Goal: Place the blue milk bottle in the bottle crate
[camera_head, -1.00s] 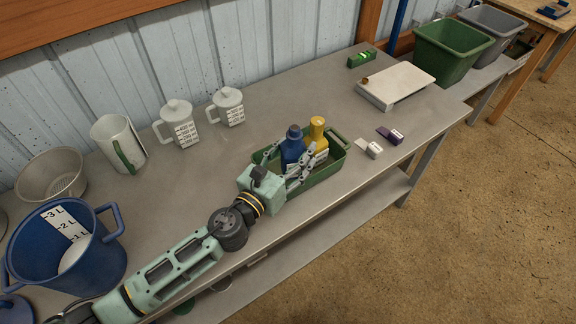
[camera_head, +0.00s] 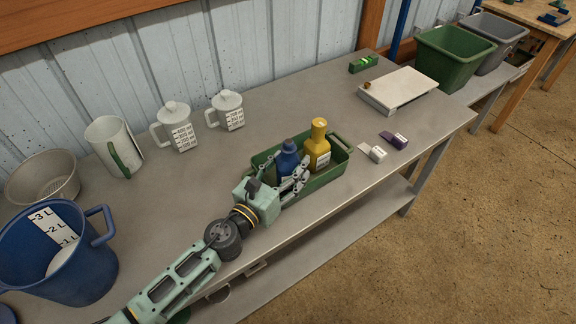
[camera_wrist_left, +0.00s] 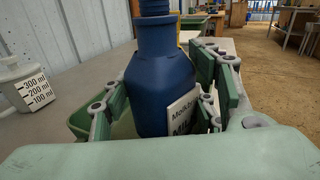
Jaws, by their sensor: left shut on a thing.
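The blue milk bottle (camera_head: 287,161) is upright in the left part of the green bottle crate (camera_head: 329,178), with its lower part hidden by my gripper and the crate wall. My left gripper (camera_head: 296,180) is shut on the bottle, its fingers around the body. In the left wrist view the blue bottle (camera_wrist_left: 160,80) stands between the finger pads, with a white label at its right side. Whether its base touches the crate floor is hidden. A yellow bottle (camera_head: 317,148) stands in the crate just right of the blue one. My right gripper is not in view.
White measuring jugs (camera_head: 176,128) stand behind and left of the crate. A blue bucket (camera_head: 62,262) is at the front left. Small white and purple blocks (camera_head: 393,140) lie right of the crate, and a flat scale (camera_head: 398,90) is farther back. Bench between jugs and crate is clear.

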